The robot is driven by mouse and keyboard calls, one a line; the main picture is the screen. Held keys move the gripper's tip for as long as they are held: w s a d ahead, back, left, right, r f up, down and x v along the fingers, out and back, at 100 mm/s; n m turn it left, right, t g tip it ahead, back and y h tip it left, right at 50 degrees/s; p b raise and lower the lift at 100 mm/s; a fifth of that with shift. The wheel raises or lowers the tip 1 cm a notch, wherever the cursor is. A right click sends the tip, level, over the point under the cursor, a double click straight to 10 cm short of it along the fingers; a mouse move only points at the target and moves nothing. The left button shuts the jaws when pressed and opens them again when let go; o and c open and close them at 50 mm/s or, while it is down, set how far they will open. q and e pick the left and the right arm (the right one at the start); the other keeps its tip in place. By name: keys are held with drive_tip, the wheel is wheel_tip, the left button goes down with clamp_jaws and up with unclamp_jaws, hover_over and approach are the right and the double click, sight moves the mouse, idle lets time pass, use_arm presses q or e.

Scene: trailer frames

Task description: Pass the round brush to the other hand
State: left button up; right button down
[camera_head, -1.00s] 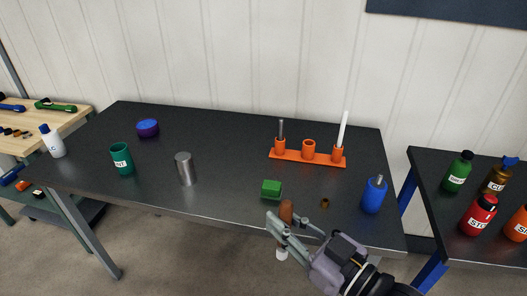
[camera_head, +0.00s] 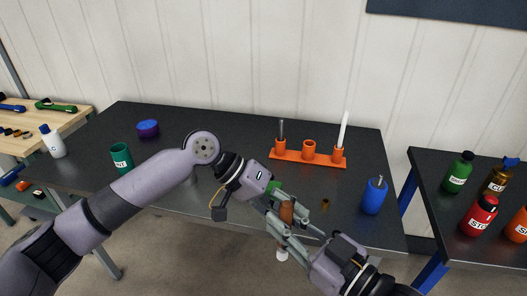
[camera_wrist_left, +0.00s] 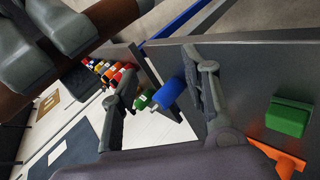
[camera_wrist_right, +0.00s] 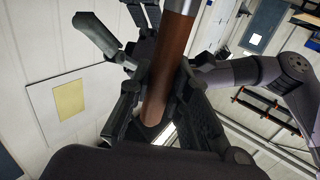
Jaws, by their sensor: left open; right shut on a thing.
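The round brush has a brown handle (camera_head: 286,213) and a pale head (camera_head: 282,254) hanging below it, in front of the table's front edge. My right gripper (camera_head: 283,222) is shut on the brush and holds it upright. The handle also shows large in the right wrist view (camera_wrist_right: 168,75), with a silver ferrule at its top. My left gripper (camera_head: 266,203) is open, close beside the handle; whether they touch is hard to tell. The left wrist view shows its two spread fingers (camera_wrist_left: 160,95), with the brown handle (camera_wrist_left: 22,92) at the upper left.
A green block (camera_head: 273,187) is partly hidden behind my left gripper. A blue bottle (camera_head: 373,196), an orange holder (camera_head: 308,160), a small brown ring (camera_head: 325,204), a green cup (camera_head: 121,158) and a blue-purple bowl (camera_head: 148,128) stand on the dark table (camera_head: 220,135).

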sight(290, 203)
use_arm(q)
drive_tip(key=s+a+r+m+t+y, duration=0.1)
drive_tip(key=s+a+r+m+y, duration=0.1)
drive_tip(key=r+m, duration=0.35)
drive_tip(key=s+a+r+m+t+y, duration=0.1)
drive_tip(key=s+a+r+m, duration=0.15)
drive_tip(key=r, duration=0.55)
drive_tip(key=s+a+r+m+t+y, duration=0.1)
drive_tip(key=s+r+m+y, duration=0.15)
drive_tip(key=r, duration=0.45)
drive_tip(key=x, duration=1.1)
drive_tip(key=shift+s+d+f, duration=0.15)
drive_tip(key=shift+d+f, duration=0.1)
drive_tip(key=shift+d, duration=0.15)
drive_tip(key=shift+c, duration=0.3)
clamp_jaws()
drive_tip(key=shift+h, duration=0.25)
use_arm(e)
drive_tip(key=c, duration=1.4)
unclamp_jaws()
